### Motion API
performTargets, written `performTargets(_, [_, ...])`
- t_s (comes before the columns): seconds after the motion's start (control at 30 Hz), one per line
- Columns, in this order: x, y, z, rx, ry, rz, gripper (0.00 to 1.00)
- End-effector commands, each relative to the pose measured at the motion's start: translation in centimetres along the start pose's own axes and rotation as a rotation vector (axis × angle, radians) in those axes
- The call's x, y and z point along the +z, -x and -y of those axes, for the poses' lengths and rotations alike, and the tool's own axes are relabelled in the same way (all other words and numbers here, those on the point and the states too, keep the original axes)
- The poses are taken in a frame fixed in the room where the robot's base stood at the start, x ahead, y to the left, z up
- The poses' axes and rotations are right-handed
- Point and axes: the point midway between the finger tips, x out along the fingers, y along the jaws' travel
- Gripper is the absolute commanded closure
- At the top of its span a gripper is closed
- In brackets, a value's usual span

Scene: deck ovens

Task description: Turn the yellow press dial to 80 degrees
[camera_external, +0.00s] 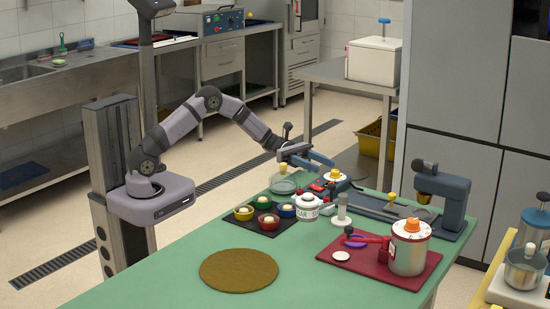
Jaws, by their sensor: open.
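A round white dial with a yellow knob (334,174) sits near the left end of the long dark base of the blue-grey press (453,197). It looks like the press dial; its angle marks are too small to read. A smaller yellow knob (391,197) stands further right along the same base. My gripper (311,161) is open and empty, above and to the left of the white dial, apart from it. The exact gap is hard to judge from this view.
A clear container with a yellowish top (284,186) stands below my gripper. Nearby are a dark tray of coloured bowls (240,225), a white jar (307,207) and a red tray (345,268) with a white canister (409,248). The green tabletop's front left holds a round brown mat (239,270).

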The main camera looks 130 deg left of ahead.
Motion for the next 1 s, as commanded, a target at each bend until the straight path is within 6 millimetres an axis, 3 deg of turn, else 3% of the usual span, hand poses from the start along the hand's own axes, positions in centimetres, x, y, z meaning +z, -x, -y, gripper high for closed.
performTargets(0.23, [0.1,-1.4,0.1,-0.004,0.000,-0.001,0.56])
performTargets(0.7, [0.1,-6.9,0.1,-0.003,0.001,0.000,0.56])
performTargets(1.0, [0.1,-7.5,0.0,-0.001,0.001,0.000,0.56])
